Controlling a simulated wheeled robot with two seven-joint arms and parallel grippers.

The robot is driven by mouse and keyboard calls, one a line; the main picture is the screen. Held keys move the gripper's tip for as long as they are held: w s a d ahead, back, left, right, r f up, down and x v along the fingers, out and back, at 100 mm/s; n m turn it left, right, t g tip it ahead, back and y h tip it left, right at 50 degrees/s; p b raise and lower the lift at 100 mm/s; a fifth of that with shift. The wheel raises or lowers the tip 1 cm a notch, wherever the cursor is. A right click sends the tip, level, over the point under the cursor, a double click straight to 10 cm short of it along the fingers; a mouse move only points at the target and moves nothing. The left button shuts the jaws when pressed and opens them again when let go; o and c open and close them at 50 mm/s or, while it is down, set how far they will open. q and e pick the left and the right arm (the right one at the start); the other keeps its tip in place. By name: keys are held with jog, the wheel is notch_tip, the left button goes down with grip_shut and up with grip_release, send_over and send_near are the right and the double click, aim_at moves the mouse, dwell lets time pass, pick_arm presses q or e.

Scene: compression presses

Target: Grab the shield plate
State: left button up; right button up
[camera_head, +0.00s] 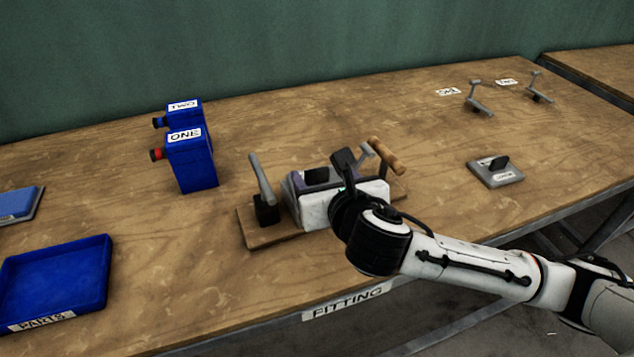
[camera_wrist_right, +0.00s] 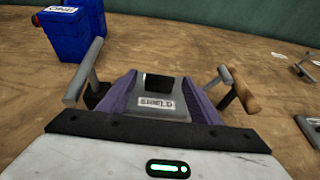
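The shield plate (camera_wrist_right: 128,100), a grey plate with a black knob (camera_wrist_right: 158,82) and a label reading SHIELD, lies in front of my right gripper in the right wrist view. My right gripper (camera_wrist_right: 160,88) reaches over it with its purplish fingers spread, one on each side of the knob, with a gap visible. In the head view my right gripper (camera_head: 318,178) is low over a wooden press base (camera_head: 262,236), and its white body hides most of the plate. Whether the fingers touch the plate's sides cannot be told. My left gripper is not in view.
A grey lever (camera_head: 262,180) and a wooden-handled lever (camera_head: 385,156) stand close on either side of my right gripper. Another knobbed plate (camera_head: 510,178) lies to the right. Blue boxes (camera_head: 195,170) and a blue PARTS tray (camera_head: 55,275) are left.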

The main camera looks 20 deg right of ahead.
jog(key=shift+r, duration=0.1)
jog(key=c, duration=1.3)
